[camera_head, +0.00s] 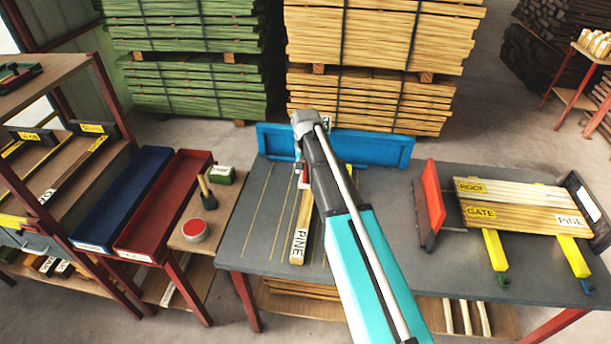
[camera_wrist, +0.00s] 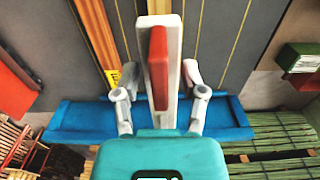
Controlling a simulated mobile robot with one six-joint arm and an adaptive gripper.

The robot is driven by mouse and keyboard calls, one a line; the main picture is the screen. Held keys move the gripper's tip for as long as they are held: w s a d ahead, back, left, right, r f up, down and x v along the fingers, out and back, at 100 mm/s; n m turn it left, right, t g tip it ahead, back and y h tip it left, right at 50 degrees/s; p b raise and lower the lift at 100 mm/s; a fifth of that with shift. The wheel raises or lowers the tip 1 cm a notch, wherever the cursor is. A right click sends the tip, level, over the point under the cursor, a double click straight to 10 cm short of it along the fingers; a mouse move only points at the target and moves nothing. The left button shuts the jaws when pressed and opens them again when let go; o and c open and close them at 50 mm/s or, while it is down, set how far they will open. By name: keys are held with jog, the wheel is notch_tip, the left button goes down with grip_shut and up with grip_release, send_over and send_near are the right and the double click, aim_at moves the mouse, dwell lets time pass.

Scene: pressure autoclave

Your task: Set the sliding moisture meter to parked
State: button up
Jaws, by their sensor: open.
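A pale upright piece with a red block on its front, which looks like the moisture meter (camera_wrist: 158,62), stands between my fingers in the wrist view. In the head view only a small red and white part of it (camera_head: 304,176) shows beside my arm. My gripper (camera_wrist: 151,76) is open, with one grey finger on each side of the red block. A gap shows on each side. Its lower end is hidden behind the teal housing. I cannot read any mark for parked. A board marked PINE (camera_head: 299,236) lies on the grey table (camera_head: 262,222).
A blue trough (camera_head: 385,150) runs along the table's back edge. To the right are a red upright plate (camera_head: 430,205) and boards marked ROOF and GATE (camera_head: 510,190). Blue (camera_head: 125,195) and red (camera_head: 160,215) trays stand left. Lumber stacks (camera_head: 375,40) rise behind.

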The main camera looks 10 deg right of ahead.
jog(key=shift+f, duration=0.5)
jog(key=shift+b, duration=0.3)
grip_shut()
